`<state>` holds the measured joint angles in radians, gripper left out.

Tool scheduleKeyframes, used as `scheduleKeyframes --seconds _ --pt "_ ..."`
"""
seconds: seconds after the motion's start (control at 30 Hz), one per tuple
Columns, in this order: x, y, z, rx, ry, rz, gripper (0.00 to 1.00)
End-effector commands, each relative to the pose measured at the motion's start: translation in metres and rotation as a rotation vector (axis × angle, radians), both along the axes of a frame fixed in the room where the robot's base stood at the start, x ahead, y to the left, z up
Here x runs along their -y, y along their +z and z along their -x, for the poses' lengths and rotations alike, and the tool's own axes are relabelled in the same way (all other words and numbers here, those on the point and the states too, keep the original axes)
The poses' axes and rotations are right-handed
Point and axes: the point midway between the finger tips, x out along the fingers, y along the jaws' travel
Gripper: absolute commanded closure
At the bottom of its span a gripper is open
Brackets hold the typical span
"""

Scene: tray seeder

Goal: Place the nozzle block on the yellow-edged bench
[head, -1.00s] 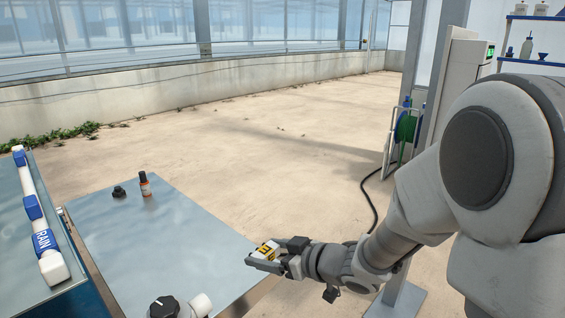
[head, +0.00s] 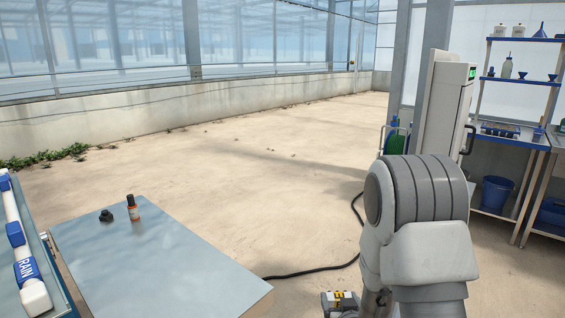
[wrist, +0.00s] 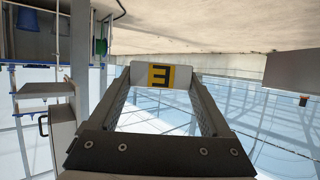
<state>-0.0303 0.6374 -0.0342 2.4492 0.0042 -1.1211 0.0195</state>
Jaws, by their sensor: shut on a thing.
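The nozzle block (wrist: 178,69), white with a black mark on a yellow label, is held between the fingertips of my gripper (wrist: 161,76) in the wrist view. In the head view, the block (head: 340,296) and my gripper (head: 340,303) show at the bottom edge, right of the grey table and apart from it. The rest of my gripper is cut off or hidden by my arm. I see no yellow edge on any bench in these frames.
A blue-edged bench (head: 506,138) and a blue bucket (head: 496,193) are at right. A black hose (head: 320,270) crosses the otherwise open floor.

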Motion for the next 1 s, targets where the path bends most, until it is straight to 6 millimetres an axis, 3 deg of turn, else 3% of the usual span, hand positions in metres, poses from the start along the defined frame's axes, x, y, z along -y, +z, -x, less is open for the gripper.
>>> scheduleKeyframes --seconds 0.03,0.37,0.7,1.0 --pt "-0.001 0.012 -0.001 0.003 0.004 -0.001 0.81" --pt "-0.002 0.053 -0.001 0.003 0.007 -0.002 0.81" --pt "-0.003 0.120 -0.001 0.002 0.009 -0.003 0.81" --pt "-0.002 0.149 -0.001 0.002 0.008 -0.002 0.81"
